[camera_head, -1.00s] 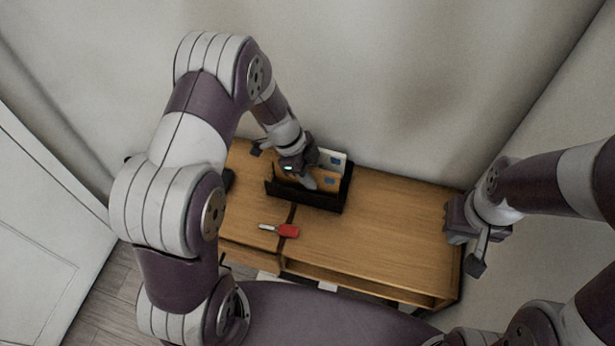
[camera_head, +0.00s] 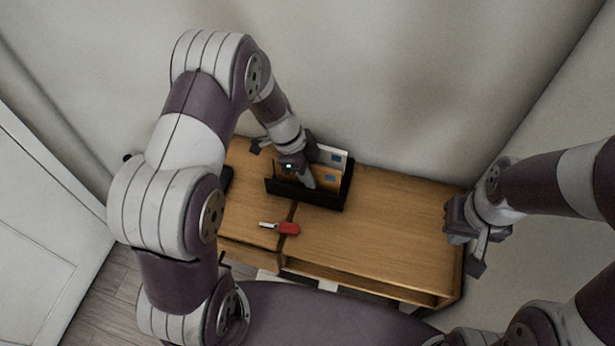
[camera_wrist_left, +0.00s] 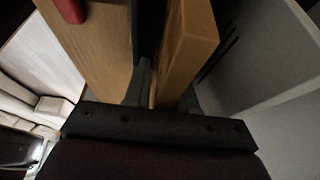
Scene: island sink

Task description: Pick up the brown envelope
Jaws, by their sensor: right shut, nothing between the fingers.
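The brown envelope (camera_head: 322,178) stands upright in a black letter holder (camera_head: 318,199) on the wooden cabinet, in front of a white envelope (camera_head: 333,156). My left gripper (camera_head: 305,178) reaches down into the holder at the left part of the brown envelope. In the left wrist view the brown envelope (camera_wrist_left: 188,45) runs in between the fingers (camera_wrist_left: 165,95), beside the holder's dark wall. Whether the fingers press on it is hidden. My right gripper (camera_head: 477,266) is shut and empty, off the cabinet's right end.
The wooden cabinet top (camera_head: 395,225) is clear right of the holder. A red-handled tool (camera_head: 288,228) lies in front of the holder. A dark object (camera_head: 227,180) is partly hidden by my left arm. The wall (camera_head: 400,90) is close behind the cabinet.

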